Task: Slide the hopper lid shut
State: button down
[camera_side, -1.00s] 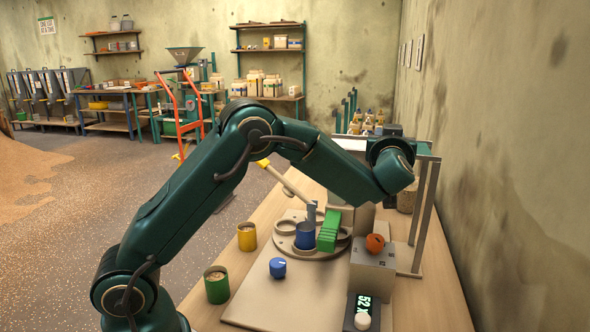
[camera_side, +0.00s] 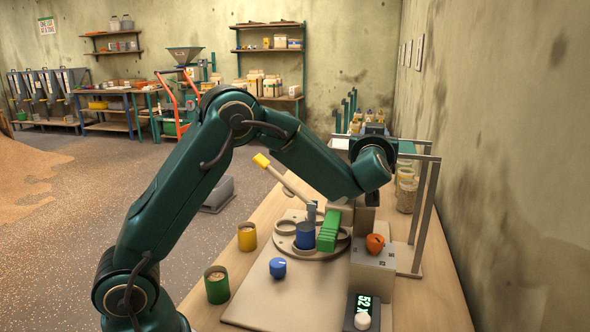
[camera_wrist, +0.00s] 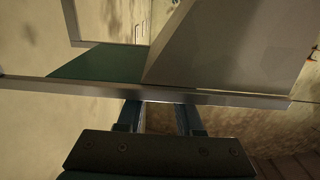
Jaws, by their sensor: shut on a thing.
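In the wrist view my gripper (camera_wrist: 160,114) reaches up from the bottom edge. Its two blue-grey fingers stand apart, and their tips meet a pale metal bar (camera_wrist: 230,98) that crosses the picture. The tips themselves are hidden at the bar, so the clasp on the hopper lid is not clear to see. Beyond the bar are a dark green panel (camera_wrist: 100,63) and a sloping grey panel (camera_wrist: 215,45); I cannot tell for certain which is lid and which is hopper. In the side view my wrist covers the hopper area beside the metal frame (camera_side: 424,205), and the fingertips are hidden.
A round base with a blue cup (camera_side: 305,236) and a green ribbed block (camera_side: 329,231) stands below my wrist. A grey box (camera_side: 373,262) holds an orange knob (camera_side: 375,243). Yellow (camera_side: 247,237) and green (camera_side: 216,285) cups stand left. Jars (camera_side: 406,190) stand behind.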

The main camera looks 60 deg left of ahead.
jog(key=s+a, duration=0.5)
jog(key=shift+s+a, duration=0.2)
jog(key=shift+a, duration=0.05)
jog(key=c, duration=0.6)
grip_release()
jog(key=shift+o, duration=0.2)
jog(key=shift+d, duration=0.1)
jog(key=shift+v, duration=2.55)
jog(key=shift+r, duration=0.1)
